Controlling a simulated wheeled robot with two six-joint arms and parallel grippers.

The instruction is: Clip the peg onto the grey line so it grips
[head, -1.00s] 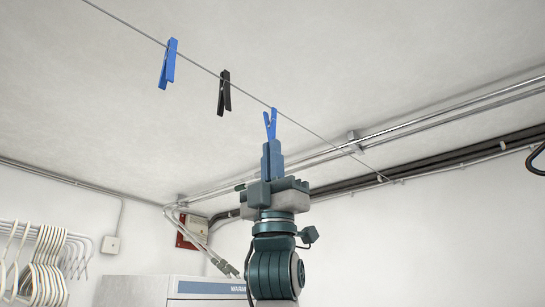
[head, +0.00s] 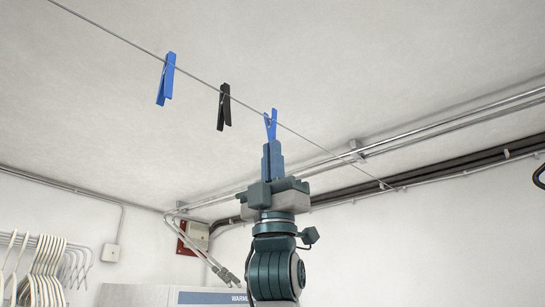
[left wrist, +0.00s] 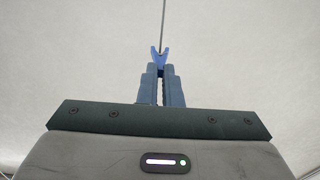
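My left gripper (head: 272,160) points straight up and is shut on the lower end of a blue peg (head: 272,122). The peg is upright, its mouth spread in a V at the top. The grey line (head: 310,138) crosses the head view diagonally and passes at the peg's open mouth, below its tips. In the left wrist view the line (left wrist: 163,22) runs down to the mouth of the peg (left wrist: 159,56), above my gripper's fingers (left wrist: 160,85). Whether the peg touches the line I cannot tell. My right gripper is not in view.
Another blue peg (head: 166,79) and a black peg (head: 224,107) hang on the line to the left. Metal pipes (head: 440,122) run along the wall top behind. White hangers (head: 45,268) hang at lower left. A white cabinet (head: 150,295) stands below.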

